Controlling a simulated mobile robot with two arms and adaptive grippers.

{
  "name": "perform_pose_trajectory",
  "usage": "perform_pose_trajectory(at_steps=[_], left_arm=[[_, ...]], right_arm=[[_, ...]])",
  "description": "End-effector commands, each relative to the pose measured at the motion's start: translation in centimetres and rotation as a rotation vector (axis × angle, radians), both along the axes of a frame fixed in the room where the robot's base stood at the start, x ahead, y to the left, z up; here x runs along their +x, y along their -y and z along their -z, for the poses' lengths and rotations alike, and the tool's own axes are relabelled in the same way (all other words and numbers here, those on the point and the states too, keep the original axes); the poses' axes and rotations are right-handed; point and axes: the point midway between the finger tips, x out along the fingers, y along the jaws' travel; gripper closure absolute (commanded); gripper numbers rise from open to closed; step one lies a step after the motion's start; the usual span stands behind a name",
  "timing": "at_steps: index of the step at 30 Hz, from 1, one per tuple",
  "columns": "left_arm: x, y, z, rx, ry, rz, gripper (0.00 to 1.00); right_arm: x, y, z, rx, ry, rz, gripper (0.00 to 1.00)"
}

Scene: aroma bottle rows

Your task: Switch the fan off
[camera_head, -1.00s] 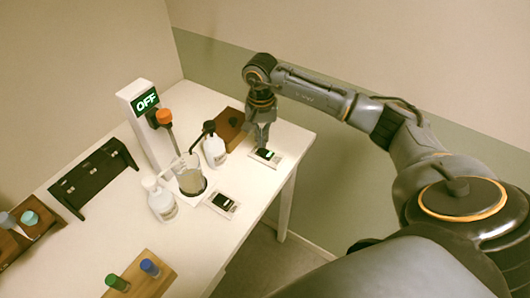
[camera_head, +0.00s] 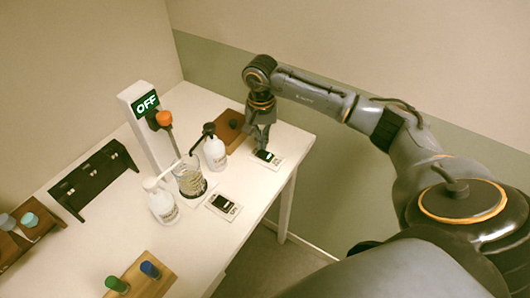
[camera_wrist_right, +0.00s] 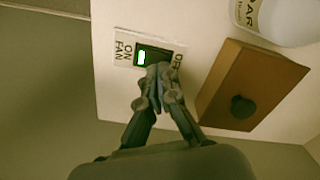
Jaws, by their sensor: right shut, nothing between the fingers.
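The fan switch (camera_head: 268,157) is a black rocker on a white plate near the table's right corner. In the right wrist view the fan switch (camera_wrist_right: 152,54) reads "ON" and "FAN" at its left end and "OFF" at its right end. A green light shows on the rocker toward the ON end. My right gripper (camera_head: 262,147) is shut and empty, pointing down at the switch. In the wrist view the right gripper's tips (camera_wrist_right: 160,72) overlap the rocker's edge toward the OFF end; I cannot tell if they touch. My left gripper is not in view.
A second switch plate (camera_head: 223,206) lies nearer the front edge. A glass beaker (camera_head: 189,178), two white bottles (camera_head: 214,152) and a brown block with a dark knob (camera_wrist_right: 250,88) stand close by. A white tower (camera_head: 149,133) shows "OFF". A black rack (camera_head: 95,178) is at left.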

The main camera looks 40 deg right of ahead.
Motion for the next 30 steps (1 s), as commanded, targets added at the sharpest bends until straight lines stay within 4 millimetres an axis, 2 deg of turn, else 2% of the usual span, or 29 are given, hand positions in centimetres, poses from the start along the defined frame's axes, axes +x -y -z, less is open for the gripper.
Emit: perform_pose_trajectory(at_steps=[30], left_arm=[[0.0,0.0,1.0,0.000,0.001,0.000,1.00]], right_arm=[[0.0,0.0,1.1,0.000,0.000,0.000,1.00]])
